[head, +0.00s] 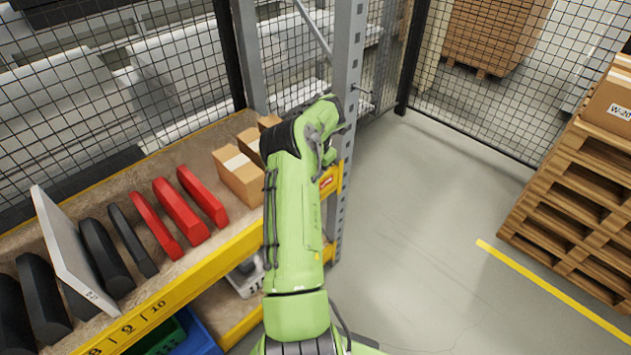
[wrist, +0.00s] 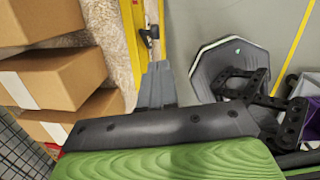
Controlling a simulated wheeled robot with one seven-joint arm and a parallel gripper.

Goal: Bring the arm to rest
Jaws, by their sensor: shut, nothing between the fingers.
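My green arm reaches away from me in the middle of the head view, in front of the shelf's right end. Its far end is beside the grey rack post; the fingers cannot be made out there. In the wrist view, the grey fingers of my gripper (wrist: 157,82) are together, shut and empty. They point toward the yellow shelf edge and the floor. I see nothing held.
The shelf's yellow front beam (head: 165,300) runs below my arm. Red parts (head: 178,210), dark parts (head: 105,255) and cardboard boxes (head: 238,175) stand on it. The grey rack post (head: 347,90) is close to my arm. Stacked pallets (head: 575,190) stand right; floor between is clear.

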